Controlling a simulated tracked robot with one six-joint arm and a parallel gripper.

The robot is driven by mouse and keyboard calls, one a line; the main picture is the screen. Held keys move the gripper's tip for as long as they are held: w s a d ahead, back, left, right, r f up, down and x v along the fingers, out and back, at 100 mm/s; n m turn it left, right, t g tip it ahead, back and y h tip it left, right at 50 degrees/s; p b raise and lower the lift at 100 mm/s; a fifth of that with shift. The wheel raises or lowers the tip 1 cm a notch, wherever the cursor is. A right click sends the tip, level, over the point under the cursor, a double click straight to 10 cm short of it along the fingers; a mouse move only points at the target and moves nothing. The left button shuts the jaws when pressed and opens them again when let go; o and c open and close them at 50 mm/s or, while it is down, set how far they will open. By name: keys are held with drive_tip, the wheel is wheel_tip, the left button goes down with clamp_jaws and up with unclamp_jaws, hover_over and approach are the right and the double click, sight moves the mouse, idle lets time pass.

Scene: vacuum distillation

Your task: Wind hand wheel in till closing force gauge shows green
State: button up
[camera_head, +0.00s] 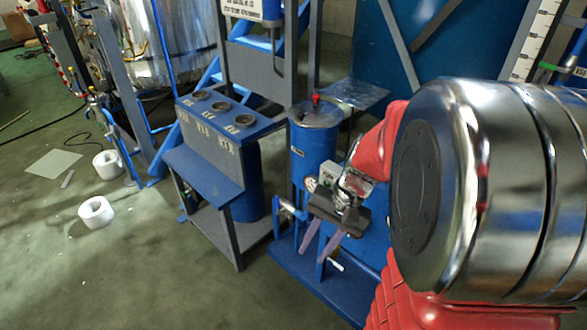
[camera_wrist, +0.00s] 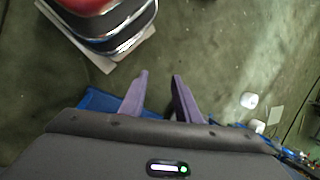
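My gripper (camera_head: 312,257) is open and empty, its two purple fingers pointing down in front of the blue cylinder unit (camera_head: 313,148). In the wrist view my gripper (camera_wrist: 160,76) shows its fingers apart with only floor between the tips. A small round pale face (camera_head: 311,184), perhaps a gauge, sits on the unit just left of my wrist; its reading is too small to tell. A blue bent fitting (camera_head: 284,205) sticks out below it, left of my gripper. I cannot make out the hand wheel for certain; my gripper and arm hide part of the unit.
A blue stand with several round openings (camera_head: 215,112) is left of the unit. The unit's blue base plate (camera_head: 305,285) lies under my gripper. White rolls (camera_head: 96,212) and a pale sheet (camera_head: 54,163) lie on the floor at left. The front-left floor is clear.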

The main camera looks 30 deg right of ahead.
drive_tip(key=s+d+f+m+t+y, duration=0.1)
drive_tip(key=d+f+m+t+y, duration=0.5)
drive_tip(key=d+f+m, duration=0.8)
drive_tip(key=w+d+f+m+t+h, duration=0.1)
drive_tip(key=d+f+m+t+h, duration=0.1)
drive_tip(key=d+f+m+t, duration=0.1)
drive_tip(key=w+d+f+m+t+h, duration=0.2)
drive_tip(key=d+f+m+t, duration=0.1)
drive_tip(key=d+m+t, duration=0.2)
drive_tip(key=d+t, duration=0.2)
drive_tip(key=d, duration=0.2)
drive_tip(key=shift+w+m+t+h, duration=0.25)
drive_tip(key=shift+m+t+h, duration=0.05)
drive_tip(key=shift+m+h, duration=0.1)
drive_tip(key=shift+a, duration=0.1)
drive_tip(key=x, duration=1.3)
drive_tip(key=shift+w+a, duration=0.2)
drive_tip(key=shift+w, duration=0.15)
drive_tip(key=shift+c, duration=0.2)
clamp_jaws()
